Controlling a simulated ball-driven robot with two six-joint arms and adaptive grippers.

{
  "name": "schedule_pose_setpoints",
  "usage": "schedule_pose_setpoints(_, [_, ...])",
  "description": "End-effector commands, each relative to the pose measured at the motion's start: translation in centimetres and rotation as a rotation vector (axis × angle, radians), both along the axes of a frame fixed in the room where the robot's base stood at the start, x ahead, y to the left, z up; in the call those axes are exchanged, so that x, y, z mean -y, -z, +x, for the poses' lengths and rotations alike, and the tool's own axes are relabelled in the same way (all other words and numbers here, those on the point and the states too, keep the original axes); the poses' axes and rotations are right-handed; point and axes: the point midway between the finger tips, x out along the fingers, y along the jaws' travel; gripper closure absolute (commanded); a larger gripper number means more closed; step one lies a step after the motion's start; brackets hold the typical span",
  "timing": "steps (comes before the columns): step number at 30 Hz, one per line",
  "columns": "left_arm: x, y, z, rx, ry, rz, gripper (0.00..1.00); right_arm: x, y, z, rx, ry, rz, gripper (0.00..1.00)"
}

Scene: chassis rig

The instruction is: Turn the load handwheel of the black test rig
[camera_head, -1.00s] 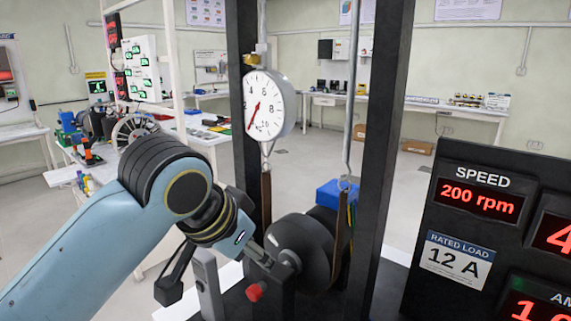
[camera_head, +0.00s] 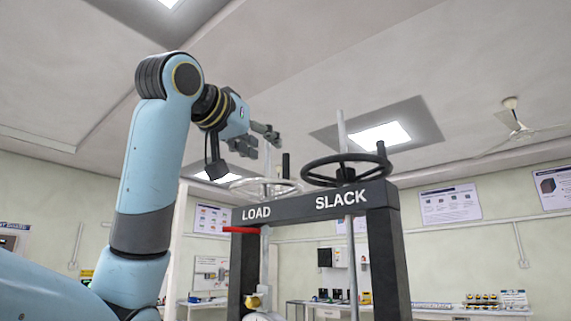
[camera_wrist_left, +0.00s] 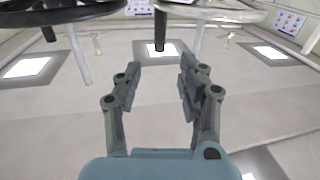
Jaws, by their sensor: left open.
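The black test rig's frame (camera_head: 388,255) has a top beam marked LOAD and SLACK. The load handwheel (camera_head: 250,186) is a pale silver wheel above the LOAD label, with an upright black knob (camera_head: 285,165) at its right side. My left gripper (camera_head: 262,141) is raised above this wheel, open and empty, apart from the knob. In the left wrist view, which looks upside down, the left gripper (camera_wrist_left: 164,73) shows its two fingers spread. The load wheel (camera_wrist_left: 215,14) is at the top right there, and its knob (camera_wrist_left: 160,30) shows beyond the fingertips. My right gripper is not in view.
The black SLACK handwheel (camera_head: 347,170) stands close on the right with its own knob (camera_head: 382,151). A threaded-looking rod (camera_head: 341,130) rises through it. A red bar (camera_head: 268,229) sticks out at the beam's left.

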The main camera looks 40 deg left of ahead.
Motion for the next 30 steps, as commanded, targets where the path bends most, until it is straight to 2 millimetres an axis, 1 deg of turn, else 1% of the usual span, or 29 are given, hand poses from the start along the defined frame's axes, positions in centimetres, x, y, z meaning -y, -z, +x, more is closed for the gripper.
schedule_pose_setpoints(1, [-0.1, 0.0, 0.8, -0.007, 0.0, -0.003, 0.6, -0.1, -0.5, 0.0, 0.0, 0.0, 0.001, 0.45])
schedule_pose_setpoints(9, [-0.7, -0.1, 6.2, -0.008, 0.001, -0.002, 0.6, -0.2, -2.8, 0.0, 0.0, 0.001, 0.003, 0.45])
schedule_pose_setpoints(12, [-0.9, -0.1, 7.8, -0.007, 0.0, -0.002, 0.6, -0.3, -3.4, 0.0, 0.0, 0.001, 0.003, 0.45])
schedule_pose_setpoints(15, [-1.0, 0.0, 9.0, -0.006, 0.001, -0.001, 0.6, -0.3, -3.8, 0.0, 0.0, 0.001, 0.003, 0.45])
schedule_pose_setpoints(19, [-1.1, 0.1, 9.8, -0.004, -0.001, 0.001, 0.6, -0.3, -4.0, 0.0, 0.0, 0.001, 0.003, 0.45])
schedule_pose_setpoints(27, [-1.2, 0.2, 9.9, -0.003, -0.001, 0.001, 0.6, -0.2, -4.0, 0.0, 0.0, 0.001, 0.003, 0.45])
schedule_pose_setpoints(30, [-1.2, 0.2, 9.9, -0.003, -0.001, 0.001, 0.73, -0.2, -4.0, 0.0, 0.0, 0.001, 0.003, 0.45])
